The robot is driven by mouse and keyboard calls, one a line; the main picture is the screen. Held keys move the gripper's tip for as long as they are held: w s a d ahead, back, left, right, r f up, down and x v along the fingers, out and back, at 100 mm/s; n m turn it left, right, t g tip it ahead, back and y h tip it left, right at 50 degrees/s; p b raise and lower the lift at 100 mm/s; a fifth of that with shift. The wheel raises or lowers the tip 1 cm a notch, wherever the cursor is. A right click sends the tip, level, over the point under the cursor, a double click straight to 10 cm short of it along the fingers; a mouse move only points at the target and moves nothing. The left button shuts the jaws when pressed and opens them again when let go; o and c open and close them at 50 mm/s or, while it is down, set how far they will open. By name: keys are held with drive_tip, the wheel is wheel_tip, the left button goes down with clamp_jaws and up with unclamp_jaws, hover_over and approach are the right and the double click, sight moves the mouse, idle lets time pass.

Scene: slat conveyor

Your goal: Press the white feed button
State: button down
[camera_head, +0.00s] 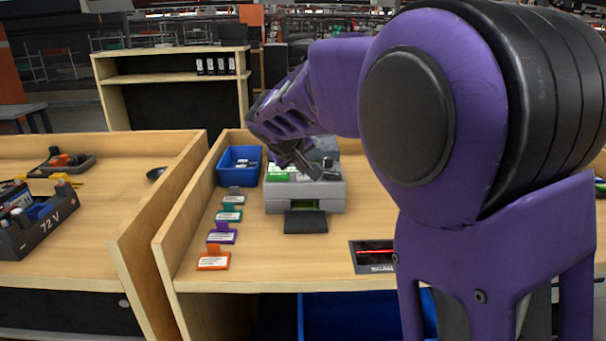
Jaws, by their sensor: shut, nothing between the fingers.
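A grey box-shaped machine (330,198) stands on the wooden bench, with a green and white panel (279,173) on its top left and a dark flap (305,222) at its front. My gripper (309,173) is shut and empty, reaching in from the right over the top of the machine. Its dark fingers cover part of the machine's top. I cannot tell whether they touch it. I cannot make out the white feed button for certain; the fingers may hide it.
A blue bin (235,166) stands left of the machine. Several coloured tags, including an orange one (213,262), lie along the bench's left side. A scanner with a red line (375,252) is set at the front right. A wooden divider (165,205) borders the left.

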sight(303, 178)
drive_tip(key=shift+r+p, duration=0.5)
drive_tip(key=shift+r, duration=0.35)
drive_tip(key=shift+r, duration=0.1)
drive_tip(key=shift+r+p, duration=1.75)
drive_tip(key=shift+r, duration=0.7)
